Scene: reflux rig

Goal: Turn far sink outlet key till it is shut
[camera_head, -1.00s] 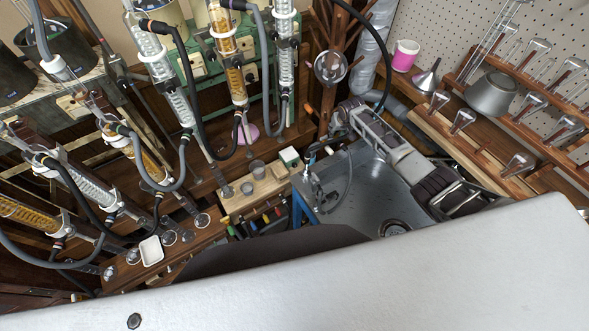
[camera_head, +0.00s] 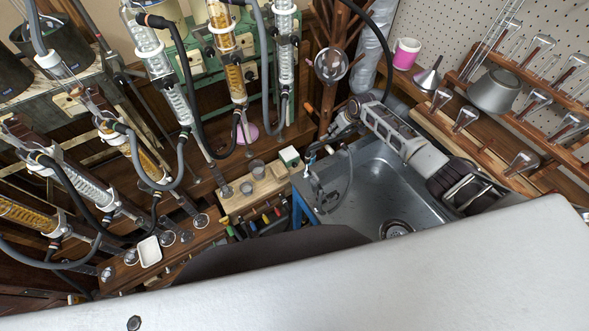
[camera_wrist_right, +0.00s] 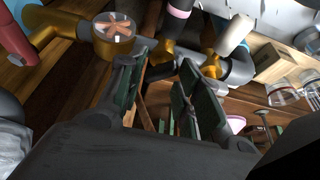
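The steel sink (camera_head: 372,190) is at centre right in the head view, with taps and a hose (camera_head: 318,188) at its left rim. My right arm crosses its far edge. My right gripper (camera_head: 342,126) is beyond the sink's far left corner, small and partly hidden. In the right wrist view, my gripper's two dark green pads (camera_wrist_right: 160,75) stand apart, with a short dark bar near the tips. Brass valve fittings (camera_wrist_right: 187,68) on a grey pipe (camera_wrist_right: 240,68) lie just beyond. I cannot tell which part is the far outlet key. My left gripper is out of view.
A round clear-faced fitting with a copper wheel (camera_wrist_right: 113,28) is close to the left finger. A red handle (camera_wrist_right: 14,38) is at far left. Wooden glassware racks (camera_head: 480,140) stand right of the sink. Glass condensers with hoses (camera_head: 235,75) fill the left.

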